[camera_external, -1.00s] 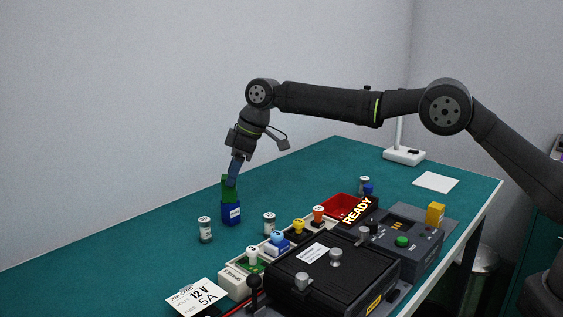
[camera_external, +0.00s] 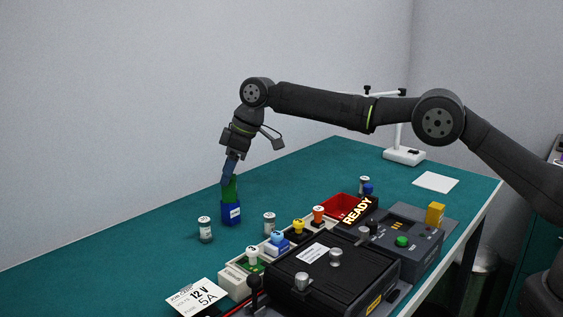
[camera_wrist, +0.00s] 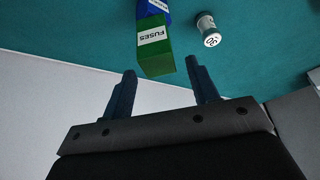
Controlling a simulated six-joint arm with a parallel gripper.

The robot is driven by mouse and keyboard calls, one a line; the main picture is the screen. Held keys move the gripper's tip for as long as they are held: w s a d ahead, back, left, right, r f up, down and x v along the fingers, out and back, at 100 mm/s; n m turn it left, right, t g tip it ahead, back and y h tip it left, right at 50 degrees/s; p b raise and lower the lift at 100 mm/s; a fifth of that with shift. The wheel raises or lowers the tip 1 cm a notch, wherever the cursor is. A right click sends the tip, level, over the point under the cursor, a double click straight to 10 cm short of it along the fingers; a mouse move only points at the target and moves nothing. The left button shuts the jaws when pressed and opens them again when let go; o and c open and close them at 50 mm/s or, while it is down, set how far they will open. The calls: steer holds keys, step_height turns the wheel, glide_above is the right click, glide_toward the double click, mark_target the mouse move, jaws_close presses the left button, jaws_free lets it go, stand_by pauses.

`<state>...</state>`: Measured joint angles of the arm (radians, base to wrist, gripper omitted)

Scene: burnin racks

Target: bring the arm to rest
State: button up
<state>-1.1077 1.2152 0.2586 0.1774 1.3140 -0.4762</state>
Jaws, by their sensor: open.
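My gripper (camera_external: 229,172) is open, its fingers pointing down close to the green box (camera_external: 231,192). The green box sits on a blue box (camera_external: 231,214) on the table at left. In the wrist view the two fingers (camera_wrist: 161,70) stand well apart. The green box labelled FUSES (camera_wrist: 156,52) shows just beyond and between the fingertips, with part of the blue box (camera_wrist: 153,9) behind it. Nothing is clamped between the fingers. In the external view the fingers partly overlap the green box, so the exact gap cannot be told there.
Small labelled vials (camera_external: 205,229) and (camera_external: 269,223) stand near the boxes. A black test unit (camera_external: 330,272), a row of coloured plugs, a red bin (camera_external: 343,206) and a READY sign (camera_external: 357,211) fill the near side. The green table (camera_external: 120,240) is clear at left.

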steer(key=shift+f, duration=0.45)
step_height(320, 180, down, 3)
steer(key=shift+d+r, duration=0.1)
steer(key=v, duration=1.2)
steer(key=x, duration=1.2)
step_height(320, 180, up, 5)
steer(key=shift+f, duration=0.15)
steer(key=w+d+r, duration=0.7)
steer(key=d, duration=0.3)
steer(key=w+d+f+m+t+h, duration=0.1)
steer(key=w+d+f+m, duration=0.3)
steer(key=w+d, duration=0.3)
steer(key=w+d+f+m+t, duration=0.25)
steer(key=w+d+m, duration=0.2)
steer(key=w, duration=0.45)
steer(key=shift+g, duration=0.25)
steer(key=s+a+f, duration=0.1)
steer(key=a+f, duration=0.1)
steer(key=a, duration=0.1)
steer(key=s+a+f, duration=0.1)
steer(key=a+f, duration=0.2)
steer(key=a, duration=0.1)
steer(key=s+a+f, duration=0.1)
steer(key=a+f, duration=0.1)
steer(key=a, duration=0.1)
steer(key=shift+s+a+f, duration=0.15)
steer(key=shift+f, duration=0.2)
